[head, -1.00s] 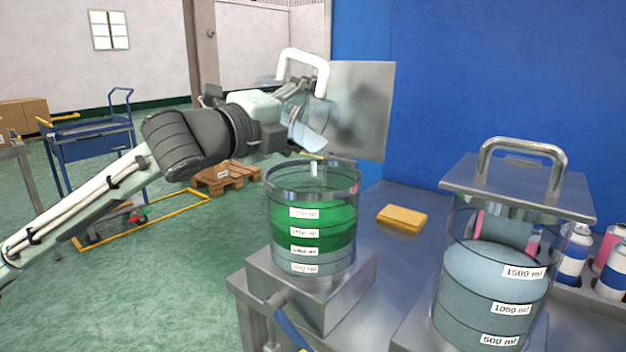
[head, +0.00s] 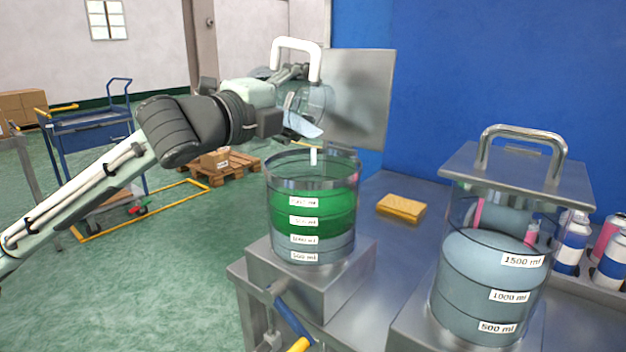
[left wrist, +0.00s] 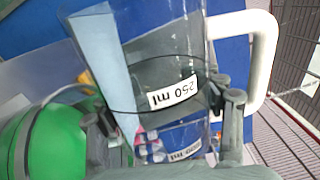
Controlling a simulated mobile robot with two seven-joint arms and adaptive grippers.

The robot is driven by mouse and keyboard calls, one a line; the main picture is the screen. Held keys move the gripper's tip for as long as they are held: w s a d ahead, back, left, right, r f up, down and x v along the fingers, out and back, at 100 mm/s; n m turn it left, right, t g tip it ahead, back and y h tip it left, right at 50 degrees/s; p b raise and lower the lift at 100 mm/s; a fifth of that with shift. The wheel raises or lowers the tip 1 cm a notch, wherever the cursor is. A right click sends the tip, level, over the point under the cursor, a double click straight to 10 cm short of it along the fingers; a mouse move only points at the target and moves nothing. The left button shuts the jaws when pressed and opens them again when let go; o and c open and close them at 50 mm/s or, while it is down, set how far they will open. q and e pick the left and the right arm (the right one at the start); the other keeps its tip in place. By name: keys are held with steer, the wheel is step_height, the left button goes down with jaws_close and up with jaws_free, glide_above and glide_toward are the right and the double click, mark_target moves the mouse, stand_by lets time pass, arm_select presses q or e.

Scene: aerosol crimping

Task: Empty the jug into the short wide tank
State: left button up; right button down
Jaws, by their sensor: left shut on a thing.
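My left gripper (head: 282,108) is shut on the clear jug (head: 318,108), which has a white handle (head: 297,48) and is tipped over above the short wide tank (head: 311,212). A pale stream (head: 313,157) drops from the jug's lip into this open, clear tank. Green liquid lies over a greyish layer in the tank. Some pale blue liquid shows near the jug's lip. In the left wrist view, my fingers (left wrist: 165,108) grip the jug (left wrist: 155,60), with a "250 ml" label between them. How much the jug still holds is hard to tell. My right gripper is not in view.
A second tank (head: 487,290) with a metal lid (head: 465,172) stands at the right, holding pale liquid. A metal plate (head: 360,95) stands upright behind the jug. A yellow sponge (head: 401,208) lies on the metal table (head: 385,265). Spray cans (head: 572,245) stand far right.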

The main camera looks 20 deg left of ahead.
mark_target(290, 83)
arm_select(q)
steer(key=shift+w+a+n, duration=0.2)
steer(key=shift+a+n, duration=0.45)
steer(key=shift+n, duration=0.55)
steer(key=n, duration=0.1)
steer(key=a+r+n, duration=0.1)
steer(key=n, duration=0.1)
steer(key=shift+w+a+r, duration=0.1)
steer(key=shift+w+a, duration=0.05)
steer(key=shift+w, duration=0.05)
steer(key=n, duration=0.2)
steer(key=r+n, duration=0.1)
steer(key=shift+w+a+r+n, duration=0.15)
steer(key=shift+a+n, duration=0.25)
